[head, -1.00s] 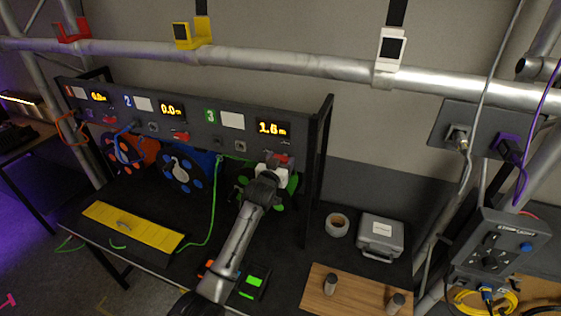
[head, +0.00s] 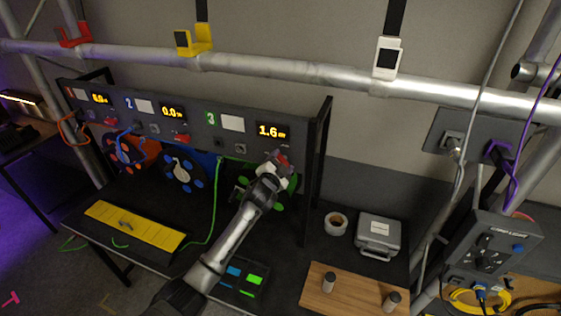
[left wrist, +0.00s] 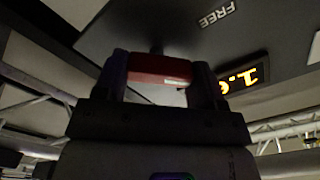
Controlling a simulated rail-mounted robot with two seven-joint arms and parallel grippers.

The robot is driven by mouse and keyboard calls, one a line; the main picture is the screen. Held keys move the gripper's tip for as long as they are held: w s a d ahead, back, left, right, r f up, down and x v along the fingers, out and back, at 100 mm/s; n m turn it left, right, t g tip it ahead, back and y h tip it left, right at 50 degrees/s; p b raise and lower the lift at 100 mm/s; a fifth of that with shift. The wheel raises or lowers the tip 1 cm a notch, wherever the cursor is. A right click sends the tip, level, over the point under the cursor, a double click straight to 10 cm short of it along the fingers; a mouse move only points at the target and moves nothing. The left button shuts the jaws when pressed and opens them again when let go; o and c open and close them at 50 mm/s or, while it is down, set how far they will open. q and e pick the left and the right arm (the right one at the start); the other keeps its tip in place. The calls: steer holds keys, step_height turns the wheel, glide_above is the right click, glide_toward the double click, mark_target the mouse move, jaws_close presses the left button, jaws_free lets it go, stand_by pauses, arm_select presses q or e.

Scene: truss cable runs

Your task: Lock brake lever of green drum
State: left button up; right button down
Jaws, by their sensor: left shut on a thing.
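The green drum (head: 279,203) hangs under panel section 3, mostly hidden behind my left arm. Its red brake lever (head: 283,159) sits below the display reading 1.6 m. My left gripper (head: 273,165) is at that lever. In the left wrist view the red lever (left wrist: 160,68) lies crosswise between the two fingers of my left gripper (left wrist: 163,82), which is shut on it. A label reading FREE (left wrist: 216,14) shows on the panel beside it. My right gripper is not in view.
Blue (head: 183,172) and orange (head: 136,155) drums hang to the left, with red levers above. A yellow plate (head: 135,226) lies on the bench. A tape roll (head: 336,223), grey case (head: 378,237) and wooden board (head: 350,292) stand right. A green cable (head: 215,205) hangs near my arm.

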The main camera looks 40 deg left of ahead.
arm_select(q)
steer(key=m+p, duration=0.1)
steer(key=m, duration=0.3)
steer(key=shift+r+m, duration=0.1)
steer(key=shift+m, duration=0.2)
steer(key=shift+d+m+p, duration=0.15)
steer(key=shift+m+p, duration=0.3)
steer(key=shift+m, duration=1.45)
steer(key=o, duration=0.9)
steer(key=b+v, duration=0.2)
steer(key=v, duration=1.1)
steer(key=shift+s+d, duration=0.15)
steer(key=shift+s, duration=0.15)
